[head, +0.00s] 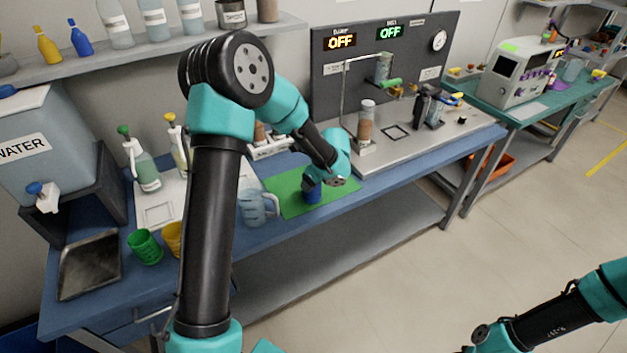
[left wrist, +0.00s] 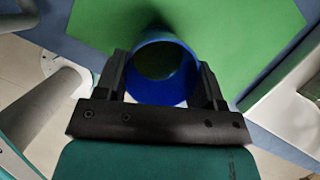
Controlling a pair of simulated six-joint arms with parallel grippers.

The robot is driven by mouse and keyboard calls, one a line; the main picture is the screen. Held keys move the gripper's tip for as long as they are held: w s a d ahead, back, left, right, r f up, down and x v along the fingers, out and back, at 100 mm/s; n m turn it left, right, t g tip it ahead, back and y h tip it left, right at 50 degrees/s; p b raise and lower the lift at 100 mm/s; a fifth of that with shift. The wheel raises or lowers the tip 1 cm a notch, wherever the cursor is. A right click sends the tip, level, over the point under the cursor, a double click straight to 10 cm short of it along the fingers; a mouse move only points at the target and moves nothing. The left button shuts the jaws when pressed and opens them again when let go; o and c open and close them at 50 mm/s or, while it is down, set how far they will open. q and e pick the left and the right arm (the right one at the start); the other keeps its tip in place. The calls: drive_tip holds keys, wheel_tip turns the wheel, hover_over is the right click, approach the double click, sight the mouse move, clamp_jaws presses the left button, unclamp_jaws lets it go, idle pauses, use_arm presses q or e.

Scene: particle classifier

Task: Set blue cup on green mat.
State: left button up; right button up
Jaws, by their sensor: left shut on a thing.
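The blue cup (head: 313,195) is at the green mat (head: 284,201) on the blue table, near the table's front edge. My left gripper (head: 314,184) is shut on the cup from above. In the left wrist view the blue cup (left wrist: 163,72) sits between the two black fingers of my left gripper (left wrist: 164,80), its round opening facing the camera. The green mat (left wrist: 235,40) lies behind and below it. Whether the cup's base touches the mat cannot be told. My right arm shows at the lower right of the head view, but its fingertips are not clearly visible.
A clear pitcher (head: 257,207) stands left of the mat. A green cup (head: 145,247) and a yellow cup (head: 173,239) stand further left, by a dark tray (head: 90,263). A grey machine base (head: 430,147) is right of the mat.

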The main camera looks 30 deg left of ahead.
use_arm(q)
drive_tip(key=shift+f, duration=0.15)
drive_tip(key=o, duration=1.1)
drive_tip(key=v, duration=1.2)
drive_tip(key=shift+a, duration=0.1)
drive_tip(key=s+d+f+n+h, duration=0.4)
drive_tip(key=s+f+n, duration=0.6)
drive_tip(key=f, duration=0.5)
drive_tip(key=s+d+f+n+h, duration=0.4)
drive_tip(key=s+f+n, duration=0.7)
drive_tip(key=s+f, duration=0.2)
wheel_tip(320, 180, down, 3)
drive_tip(key=shift+r+n, duration=0.2)
drive_tip(key=shift+n, duration=0.1)
